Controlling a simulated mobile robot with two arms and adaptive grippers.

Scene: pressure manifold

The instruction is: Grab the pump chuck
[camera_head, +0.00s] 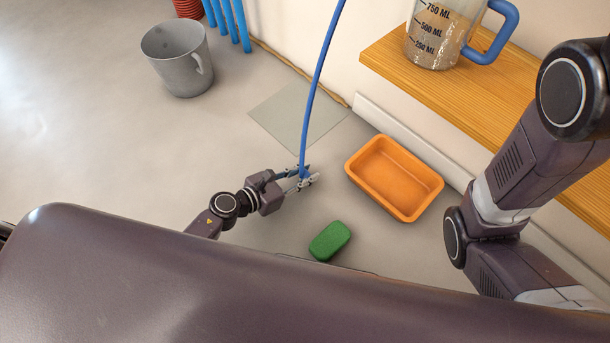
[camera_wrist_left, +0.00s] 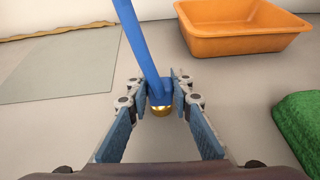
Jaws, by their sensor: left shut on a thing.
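The pump chuck (camera_wrist_left: 160,98) is a blue piece with a brass end, at the end of a blue hose (camera_head: 318,85). In the left wrist view it sits between the fingers of my left gripper (camera_wrist_left: 160,90), which is shut on it. In the head view my left gripper (camera_head: 307,178) is at the hose's lower end, above the floor, and the chuck is mostly hidden by the fingers. My right arm (camera_head: 520,170) shows at the right of the head view, but its gripper is out of view.
An orange tray (camera_head: 410,211) lies right of my left gripper, and a green block (camera_head: 330,240) lies below it in the picture. A grey bucket (camera_head: 172,75) stands at upper left. A wooden shelf (camera_head: 420,85) holds a measuring jug (camera_head: 437,45). The left floor is clear.

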